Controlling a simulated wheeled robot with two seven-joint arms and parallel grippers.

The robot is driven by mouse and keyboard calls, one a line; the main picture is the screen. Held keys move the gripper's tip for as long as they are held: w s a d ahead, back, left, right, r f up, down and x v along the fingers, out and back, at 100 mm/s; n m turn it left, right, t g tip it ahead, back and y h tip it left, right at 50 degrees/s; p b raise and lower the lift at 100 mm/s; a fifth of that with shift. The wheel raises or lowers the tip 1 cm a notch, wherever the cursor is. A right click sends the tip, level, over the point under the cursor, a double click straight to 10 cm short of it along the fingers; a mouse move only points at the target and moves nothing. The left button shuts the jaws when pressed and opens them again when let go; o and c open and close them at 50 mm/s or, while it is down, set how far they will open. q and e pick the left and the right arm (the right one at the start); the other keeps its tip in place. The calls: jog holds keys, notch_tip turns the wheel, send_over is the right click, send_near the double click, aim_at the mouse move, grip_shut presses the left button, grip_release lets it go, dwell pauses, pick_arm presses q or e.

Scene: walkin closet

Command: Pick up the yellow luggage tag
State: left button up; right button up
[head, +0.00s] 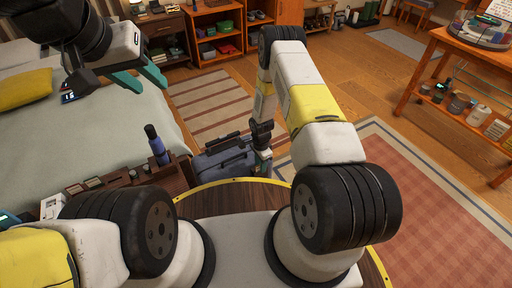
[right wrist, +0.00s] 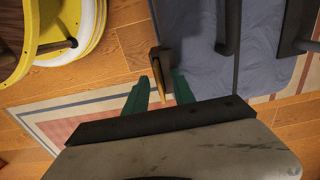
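A narrow yellow-brown tag (right wrist: 161,82) hangs at the edge of the blue-grey suitcase (right wrist: 195,65) in the right wrist view. My right gripper (right wrist: 161,86) is open, with one teal finger on each side of the tag. A gap shows on the left of the tag, and a smaller one on the right. In the head view the suitcase (head: 226,161) stands on the floor with my right gripper (head: 264,162) low at its right end; the tag cannot be made out there. My left gripper (head: 150,86) is open and empty above the bed's edge.
A bed (head: 115,125) lies on the left. A wooden organiser with a blue bottle (head: 157,146) stands left of the suitcase. A striped rug (head: 215,105) lies behind it, and a pink patterned rug (head: 430,210) covers the right floor. A wooden shelf table (head: 425,85) stands far right.

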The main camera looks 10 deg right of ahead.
jog(key=shift+c, duration=0.4)
grip_shut()
